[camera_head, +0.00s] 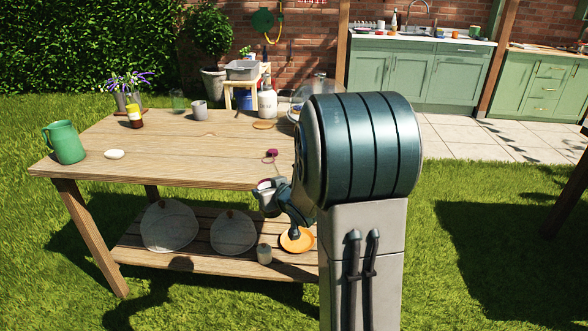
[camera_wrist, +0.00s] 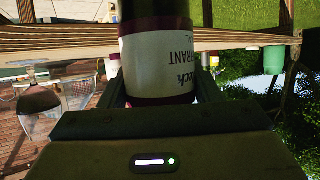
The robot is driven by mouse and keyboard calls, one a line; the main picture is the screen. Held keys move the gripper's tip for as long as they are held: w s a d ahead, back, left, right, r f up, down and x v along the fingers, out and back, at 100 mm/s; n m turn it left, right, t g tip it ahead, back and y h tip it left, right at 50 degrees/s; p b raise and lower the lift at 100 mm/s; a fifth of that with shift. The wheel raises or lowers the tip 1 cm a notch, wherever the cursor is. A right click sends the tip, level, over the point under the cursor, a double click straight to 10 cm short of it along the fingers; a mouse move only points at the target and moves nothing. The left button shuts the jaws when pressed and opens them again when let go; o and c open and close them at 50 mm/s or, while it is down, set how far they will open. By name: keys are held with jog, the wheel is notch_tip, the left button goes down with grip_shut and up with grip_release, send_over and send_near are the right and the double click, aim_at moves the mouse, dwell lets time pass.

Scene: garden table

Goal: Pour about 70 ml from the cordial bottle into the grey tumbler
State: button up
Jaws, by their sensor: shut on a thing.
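My gripper (camera_head: 268,198) is shut on the cordial bottle, in front of the table's near edge. In the wrist view the bottle (camera_wrist: 158,55) has a white label with dark red borders, its lettering upside down as that view is inverted. The bottle looks roughly upright. The grey tumbler (camera_head: 200,110) stands upright towards the back of the table, apart from the gripper. Its contents are hidden.
The wooden table (camera_head: 190,150) also holds a green jug (camera_head: 66,143), a white dish (camera_head: 114,154), a yellow-and-red jar (camera_head: 135,117), a green glass (camera_head: 178,101) and a round wooden coaster (camera_head: 264,124). A clear dome (camera_head: 313,86) stands at the back right. The table's middle is clear.

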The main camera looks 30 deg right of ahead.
jog(key=s+a+f+n+y+p, duration=0.1)
jog(key=a+f+p, duration=0.6)
jog(key=a, duration=0.4)
jog(key=shift+s+a+f, duration=0.15)
jog(key=shift+s+f, duration=0.2)
jog(key=shift+f, duration=0.35)
jog(key=shift+p, duration=0.85)
jog(key=shift+s+r+p, duration=0.1)
jog(key=shift+p, duration=0.55)
jog(key=p, duration=0.2)
jog(key=m+h+p, duration=0.1)
jog(key=p, duration=0.2)
jog(key=shift+s+d+r+h, duration=0.2)
jog(key=shift+s+d+h, duration=0.1)
jog(key=shift+s, duration=0.1)
jog(key=shift+a+p, duration=0.1)
jog(key=shift+p, duration=0.25)
